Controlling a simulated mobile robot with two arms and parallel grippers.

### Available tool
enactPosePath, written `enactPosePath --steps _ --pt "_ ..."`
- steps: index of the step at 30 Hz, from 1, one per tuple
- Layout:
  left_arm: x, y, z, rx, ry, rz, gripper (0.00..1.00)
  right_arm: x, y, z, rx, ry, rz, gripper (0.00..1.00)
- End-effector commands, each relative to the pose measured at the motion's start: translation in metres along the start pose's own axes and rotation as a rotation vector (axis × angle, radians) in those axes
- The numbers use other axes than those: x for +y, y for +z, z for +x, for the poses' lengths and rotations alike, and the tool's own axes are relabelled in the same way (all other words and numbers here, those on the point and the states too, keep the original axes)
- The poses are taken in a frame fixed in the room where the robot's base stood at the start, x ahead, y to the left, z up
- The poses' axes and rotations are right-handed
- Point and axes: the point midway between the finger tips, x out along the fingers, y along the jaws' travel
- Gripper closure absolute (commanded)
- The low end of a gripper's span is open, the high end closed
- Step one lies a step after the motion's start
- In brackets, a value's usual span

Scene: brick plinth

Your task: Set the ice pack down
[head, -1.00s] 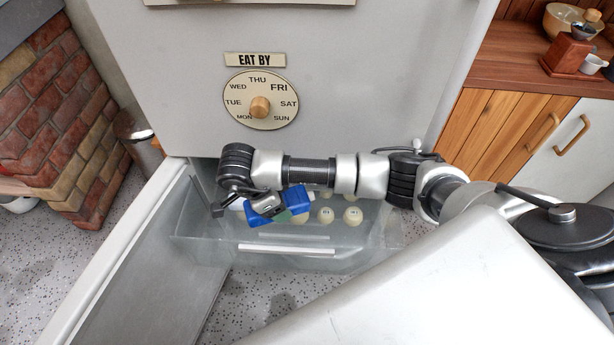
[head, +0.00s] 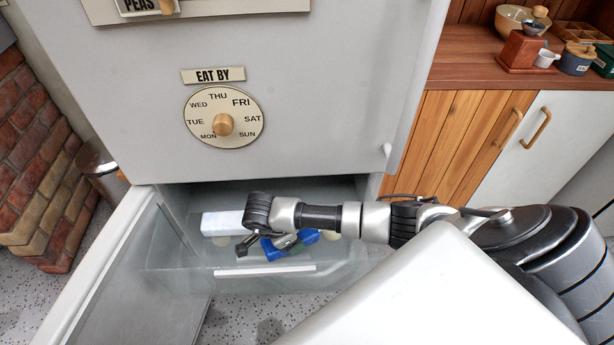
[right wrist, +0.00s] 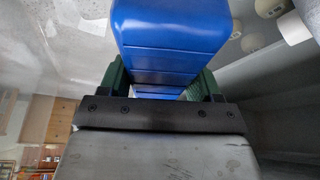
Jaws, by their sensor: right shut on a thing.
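The blue ice pack (head: 308,237) is in my right gripper (head: 268,246), which reaches over the clear drawer (head: 265,271) low in the open appliance. In the right wrist view the blue ice pack (right wrist: 172,35) fills the space between the green-padded fingers of my right gripper (right wrist: 160,88), with a finger on each side. The gripper is shut on it. The arm hides part of the pack and of the drawer. I cannot tell whether the pack touches the drawer floor. My left gripper is not in view.
A white block (head: 221,223) lies in the drawer, left of my right gripper. Round pale items in the drawer are partly hidden. The opened door (head: 95,270) stands at the left. A front panel with an "EAT BY" dial (head: 224,117) rises above the drawer.

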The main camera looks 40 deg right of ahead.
Motion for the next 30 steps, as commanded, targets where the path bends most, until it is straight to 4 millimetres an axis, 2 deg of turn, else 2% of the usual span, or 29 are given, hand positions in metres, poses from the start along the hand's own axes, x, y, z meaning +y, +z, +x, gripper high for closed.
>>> enactPosePath --steps 7,12,13,15,17,26,27,30 --pt "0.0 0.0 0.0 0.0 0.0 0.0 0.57 0.0 -0.017 0.006 0.0 -0.001 0.001 0.71" --pt "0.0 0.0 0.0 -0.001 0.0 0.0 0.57 0.0 -0.044 0.018 0.002 -0.001 0.001 0.71" --pt "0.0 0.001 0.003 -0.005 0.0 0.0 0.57 0.001 -0.042 0.022 -0.001 0.0 -0.001 0.71" --pt "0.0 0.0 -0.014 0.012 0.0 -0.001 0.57 0.001 -0.037 0.028 -0.002 0.001 -0.001 0.71" --pt "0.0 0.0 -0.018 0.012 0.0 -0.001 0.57 0.0 -0.037 0.029 -0.001 -0.001 -0.001 0.71" --pt "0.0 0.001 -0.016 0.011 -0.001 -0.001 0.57 0.0 -0.036 0.031 0.0 -0.002 -0.001 0.71" --pt "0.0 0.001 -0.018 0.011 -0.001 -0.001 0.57 0.0 -0.036 0.031 0.0 -0.001 -0.001 0.32" --pt "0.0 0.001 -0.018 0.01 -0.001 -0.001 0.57 0.0 -0.037 0.03 0.0 0.0 -0.001 0.16"
